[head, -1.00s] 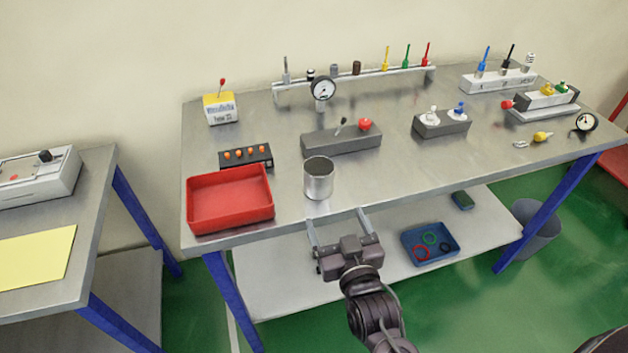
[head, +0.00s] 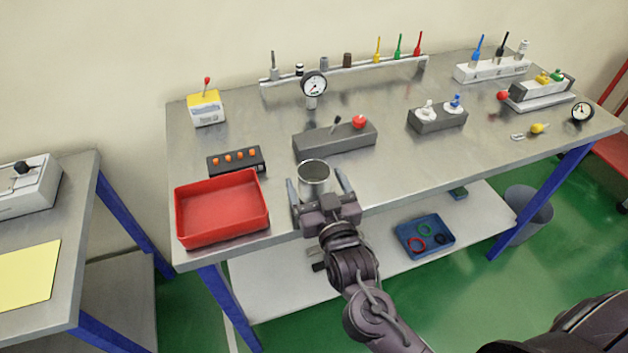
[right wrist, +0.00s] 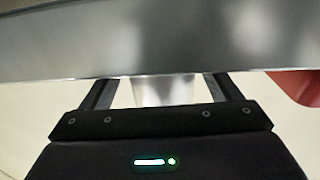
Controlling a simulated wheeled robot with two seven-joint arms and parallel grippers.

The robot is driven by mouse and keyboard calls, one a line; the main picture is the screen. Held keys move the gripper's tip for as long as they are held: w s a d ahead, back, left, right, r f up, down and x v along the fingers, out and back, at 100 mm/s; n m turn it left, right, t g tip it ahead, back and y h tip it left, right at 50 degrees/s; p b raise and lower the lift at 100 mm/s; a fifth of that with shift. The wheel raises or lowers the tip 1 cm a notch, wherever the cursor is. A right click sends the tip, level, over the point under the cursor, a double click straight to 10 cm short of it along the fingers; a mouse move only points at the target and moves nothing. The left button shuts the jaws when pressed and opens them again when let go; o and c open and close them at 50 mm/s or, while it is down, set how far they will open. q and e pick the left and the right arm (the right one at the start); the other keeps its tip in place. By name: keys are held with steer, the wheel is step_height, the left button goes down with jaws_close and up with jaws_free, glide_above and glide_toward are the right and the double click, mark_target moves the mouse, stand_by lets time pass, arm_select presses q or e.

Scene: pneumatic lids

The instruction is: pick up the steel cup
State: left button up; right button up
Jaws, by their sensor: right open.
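The steel cup (head: 314,176) stands upright on the metal table, near its front edge and right of the red tray. My right gripper (head: 316,186) is open, with one finger on each side of the cup. The gripper's palm hides the cup's lower part in the head view. In the right wrist view the cup (right wrist: 164,90) shows between the two open fingers (right wrist: 165,92). I cannot tell whether the fingers touch it. My left gripper is not in view.
A red tray (head: 262,213) lies left of the cup, close to the left finger. Behind the cup are a grey block (head: 318,143) with a red knob and a black strip (head: 211,163) with orange buttons. The table (head: 400,165) is clear to the cup's right.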

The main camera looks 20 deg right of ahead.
mark_target(310, 170)
steer(key=w, duration=0.2)
steer(key=shift+w+a, duration=0.1)
steer(key=shift+w, duration=0.45)
steer(key=shift+c, duration=0.5)
steer(key=c, duration=0.7)
steer(key=shift+c, duration=1.4)
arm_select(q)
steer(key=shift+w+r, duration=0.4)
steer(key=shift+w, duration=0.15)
